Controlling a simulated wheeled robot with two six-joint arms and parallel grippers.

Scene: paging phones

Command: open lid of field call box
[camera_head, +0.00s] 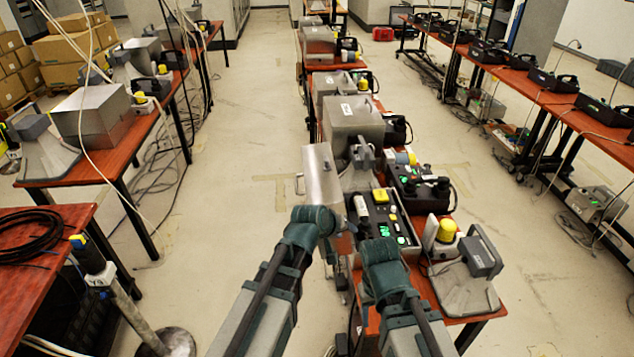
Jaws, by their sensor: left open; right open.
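The field call box (403,232) is on the red-brown table in front of me. Its dark panel faces up and shows green lights, a yellow block and a pale handset (361,208). A silver metal lid (321,174) stands raised at the box's left side, so the panel is uncovered. My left gripper (337,225) is at the box's left edge, just below the lid. My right gripper (359,229) is over the near left part of the box. Both are open; their fingertips are small and partly hidden, and I cannot tell whether either touches anything.
A dark device (420,187) and a grey phone with a yellow dome (471,265) crowd the table's right side. A large metal box (352,122) stands behind. Tables line both sides, with cables on the floor. The left aisle (235,150) is clear.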

